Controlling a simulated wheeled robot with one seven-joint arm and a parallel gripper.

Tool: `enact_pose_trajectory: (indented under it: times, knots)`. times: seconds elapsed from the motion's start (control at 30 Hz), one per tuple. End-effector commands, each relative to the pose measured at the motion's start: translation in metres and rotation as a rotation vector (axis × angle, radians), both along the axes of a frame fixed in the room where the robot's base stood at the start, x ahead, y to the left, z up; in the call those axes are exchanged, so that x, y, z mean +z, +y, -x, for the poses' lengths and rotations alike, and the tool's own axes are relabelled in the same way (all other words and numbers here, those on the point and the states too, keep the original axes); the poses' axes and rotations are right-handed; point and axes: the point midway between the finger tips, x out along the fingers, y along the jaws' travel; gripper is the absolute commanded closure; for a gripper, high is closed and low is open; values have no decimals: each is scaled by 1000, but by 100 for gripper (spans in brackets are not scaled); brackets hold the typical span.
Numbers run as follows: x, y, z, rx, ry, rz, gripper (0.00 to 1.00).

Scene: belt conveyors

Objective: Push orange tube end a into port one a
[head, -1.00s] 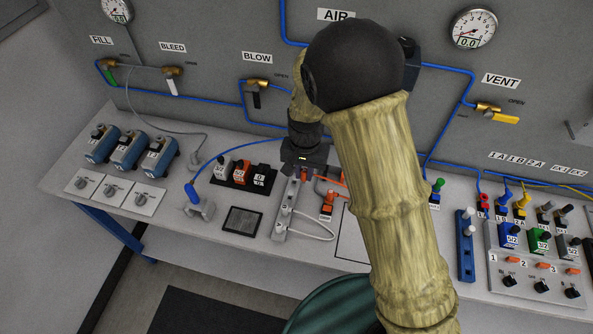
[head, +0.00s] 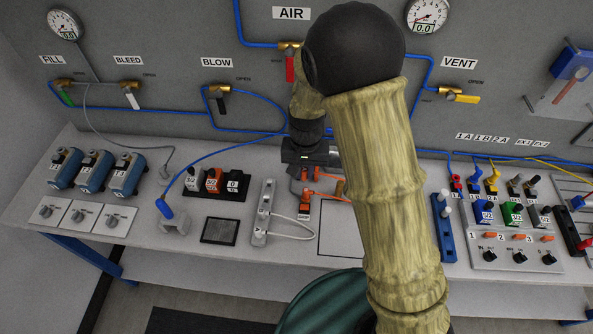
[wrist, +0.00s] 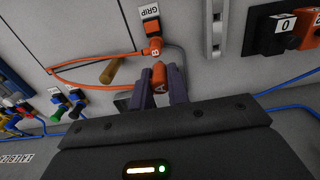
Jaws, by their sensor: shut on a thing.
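Orange tube end A (wrist: 158,75), a short orange plug marked A, sits between the two fingers of my gripper (wrist: 160,84) in the wrist view. My gripper (head: 304,170) is shut on it, above the bench, left of the bench's middle. Orange end B (wrist: 154,47) is beside it at the holder labelled GRIP (wrist: 150,14). The orange tube (wrist: 90,86) loops off to the left in the wrist view. In the head view, the label row with 1A (head: 463,136) is on the wall above red, blue and yellow plugs. I cannot make out port one A itself.
The valve block (head: 520,258), numbered 1 to 3, stands at the bench's right. A grey strip with a white cable (head: 264,212) lies left of the gripper. My arm hides the bench's middle.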

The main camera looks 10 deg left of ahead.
Motion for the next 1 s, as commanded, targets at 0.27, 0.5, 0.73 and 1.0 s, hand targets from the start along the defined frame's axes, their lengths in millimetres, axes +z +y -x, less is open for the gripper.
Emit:
enact_pose_trajectory:
  times: [0.27,0.5,0.73,1.0]
  knots:
    - [-2,-20,-5,-1,0,0,100]
    - [-2,-37,-9,-1,0,0,100]
    - [-3,-53,-13,-2,0,0,100]
    - [-4,-72,-17,-1,0,0,100]
